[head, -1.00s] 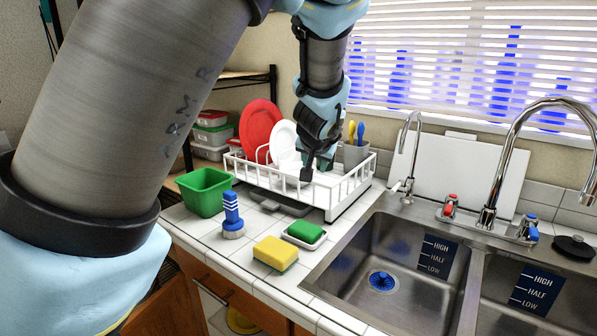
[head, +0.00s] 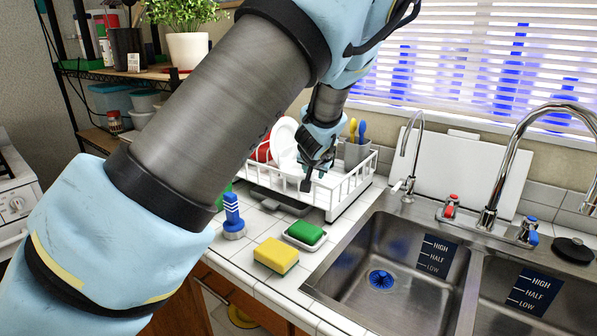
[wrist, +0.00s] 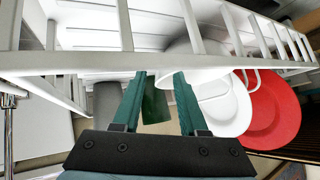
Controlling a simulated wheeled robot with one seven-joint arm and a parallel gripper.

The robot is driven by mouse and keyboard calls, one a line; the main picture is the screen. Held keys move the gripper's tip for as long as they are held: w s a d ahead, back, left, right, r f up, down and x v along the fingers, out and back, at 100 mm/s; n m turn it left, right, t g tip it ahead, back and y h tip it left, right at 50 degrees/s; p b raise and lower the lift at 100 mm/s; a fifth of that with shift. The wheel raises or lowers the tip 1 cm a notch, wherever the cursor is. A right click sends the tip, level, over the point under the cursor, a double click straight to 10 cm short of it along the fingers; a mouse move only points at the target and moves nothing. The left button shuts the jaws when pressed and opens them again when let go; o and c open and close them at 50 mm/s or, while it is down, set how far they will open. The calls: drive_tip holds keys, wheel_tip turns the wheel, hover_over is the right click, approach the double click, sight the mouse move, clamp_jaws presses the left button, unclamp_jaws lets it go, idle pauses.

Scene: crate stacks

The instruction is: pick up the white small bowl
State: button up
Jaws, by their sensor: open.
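A white rounded shape (wrist: 207,74), which looks like the white small bowl, shows in the wrist view inside the white dish rack (wrist: 60,62). It lies just beyond and beside my right fingertip, partly hidden by the finger and a rack bar. I cannot tell whether they touch. My gripper (wrist: 160,78) is open, its two green fingers apart and reaching to the rack. In the head view my gripper (head: 306,182) points down over the dish rack (head: 350,192), and I cannot make out the bowl there.
A white plate (wrist: 222,108) and a red plate (wrist: 272,112) stand in the rack. A grey utensil cup (head: 356,153) stands at its back right.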

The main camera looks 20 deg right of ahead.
drive_tip(key=shift+x, duration=1.05)
drive_tip(key=shift+c, duration=0.3)
clamp_jaws()
idle(0.3)
